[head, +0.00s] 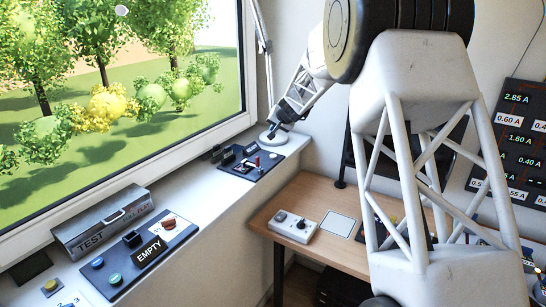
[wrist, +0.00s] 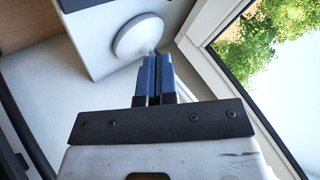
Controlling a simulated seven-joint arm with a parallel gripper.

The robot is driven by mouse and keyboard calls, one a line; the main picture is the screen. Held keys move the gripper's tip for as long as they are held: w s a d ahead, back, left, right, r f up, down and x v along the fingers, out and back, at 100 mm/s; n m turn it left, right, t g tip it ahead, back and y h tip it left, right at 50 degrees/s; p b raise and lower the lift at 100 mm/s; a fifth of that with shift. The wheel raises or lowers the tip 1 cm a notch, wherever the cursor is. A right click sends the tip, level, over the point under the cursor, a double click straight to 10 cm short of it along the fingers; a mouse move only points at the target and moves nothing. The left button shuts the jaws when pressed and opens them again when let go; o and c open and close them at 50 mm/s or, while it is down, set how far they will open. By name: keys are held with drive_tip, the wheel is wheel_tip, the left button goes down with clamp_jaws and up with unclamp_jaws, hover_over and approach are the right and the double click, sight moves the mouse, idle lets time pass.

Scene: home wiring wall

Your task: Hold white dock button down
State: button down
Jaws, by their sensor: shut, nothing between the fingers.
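A white round piece (head: 282,138) sits at the far end of the window sill. In the wrist view it is a shallow white dome (wrist: 138,34) on a pale block-like surface. No label shows on it, so I cannot tell from the frames that it is the dock button. My gripper (head: 271,131) points down at it, with its tip over the piece's left part. In the wrist view my gripper (wrist: 155,60) has its blue fingers together and empty, tips by the dome's lower right edge. Whether they touch or press it is unclear.
A dark switch panel (head: 236,172) lies on the sill just before the white piece. Nearer are a panel marked EMPTY (head: 124,281) and a grey TEST box (head: 99,224). The window frame (head: 243,70) runs close beside. A desk (head: 270,215) stands lower right.

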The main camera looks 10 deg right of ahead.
sight(274, 155)
drive_tip(key=shift+f, duration=0.15)
drive_tip(key=shift+f, duration=4.2)
drive_tip(key=shift+f, duration=0.2)
drive_tip(key=shift+f, duration=0.25)
drive_tip(key=shift+f, duration=0.45)
idle(2.7)
